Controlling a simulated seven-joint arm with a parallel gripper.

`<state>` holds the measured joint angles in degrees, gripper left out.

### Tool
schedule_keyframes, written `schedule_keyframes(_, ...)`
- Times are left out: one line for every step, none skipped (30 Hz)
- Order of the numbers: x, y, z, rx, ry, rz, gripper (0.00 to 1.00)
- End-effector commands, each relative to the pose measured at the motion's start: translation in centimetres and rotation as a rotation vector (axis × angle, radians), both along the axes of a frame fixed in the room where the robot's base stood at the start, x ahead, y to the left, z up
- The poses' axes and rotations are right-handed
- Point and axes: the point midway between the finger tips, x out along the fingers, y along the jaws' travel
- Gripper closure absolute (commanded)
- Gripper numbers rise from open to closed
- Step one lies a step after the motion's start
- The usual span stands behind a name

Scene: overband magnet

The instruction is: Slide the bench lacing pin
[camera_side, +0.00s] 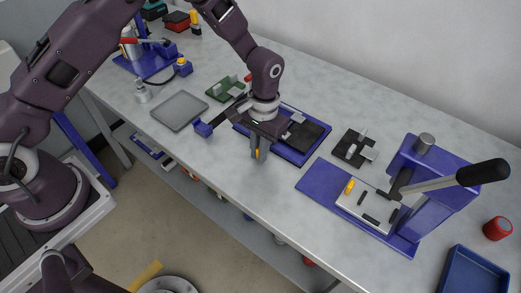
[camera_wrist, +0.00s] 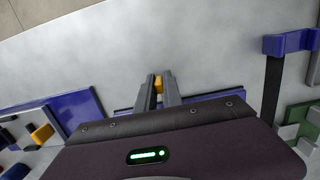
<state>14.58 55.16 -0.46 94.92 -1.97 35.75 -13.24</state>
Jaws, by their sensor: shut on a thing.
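My gripper (camera_side: 257,154) points down at the front edge of a blue-based fixture (camera_side: 305,156) near the middle of the bench. Its fingers are shut on a small yellow piece, which shows between the fingertips in the wrist view (camera_wrist: 158,84). I take this piece to be the lacing pin, but most of it is hidden by the fingers. The fixture carries dark plates (camera_side: 304,136) and a grey metal part. My wrist covers part of it. In the wrist view only a strip of its blue base shows behind the fingers.
A blue lever press (camera_side: 435,185) with a black-handled lever stands right, with another yellow piece (camera_side: 349,186) on its plate. A blue bracket (camera_side: 203,129) on a dark bar lies left of my gripper. A grey tray (camera_side: 179,110) is farther left. The bench front is clear.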

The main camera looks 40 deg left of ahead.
Motion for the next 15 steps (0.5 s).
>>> schedule_keyframes(0.2,-0.1,0.0,-0.002,-0.001,0.000,1.00)
schedule_keyframes(0.3,-0.1,0.0,-0.002,-0.001,0.000,1.00)
schedule_keyframes(0.4,-0.1,0.0,-0.002,-0.001,0.000,1.00)
schedule_keyframes(0.5,-0.1,0.0,-0.002,-0.001,-0.001,1.00)
schedule_keyframes(0.5,-0.1,0.0,-0.001,0.000,-0.001,1.00)
schedule_keyframes(0.7,-0.1,0.0,-0.001,0.000,-0.001,1.00)
schedule_keyframes(0.8,-0.1,0.0,-0.001,0.000,-0.001,1.00)
schedule_keyframes(0.9,-0.1,0.0,-0.001,-0.001,-0.001,1.00)
schedule_keyframes(1.0,-0.1,0.0,-0.002,-0.001,-0.001,1.00)
schedule_keyframes(1.1,-0.1,0.0,-0.002,-0.002,-0.001,1.00)
schedule_keyframes(1.2,-0.1,0.0,-0.002,-0.001,-0.001,1.00)
schedule_keyframes(1.3,-0.1,0.0,-0.001,-0.001,-0.001,1.00)
schedule_keyframes(1.4,-0.1,0.0,-0.001,-0.001,-0.001,1.00)
schedule_keyframes(1.5,-0.1,0.0,-0.001,-0.001,-0.001,1.00)
schedule_keyframes(1.6,-0.1,0.0,-0.002,-0.001,-0.001,1.00)
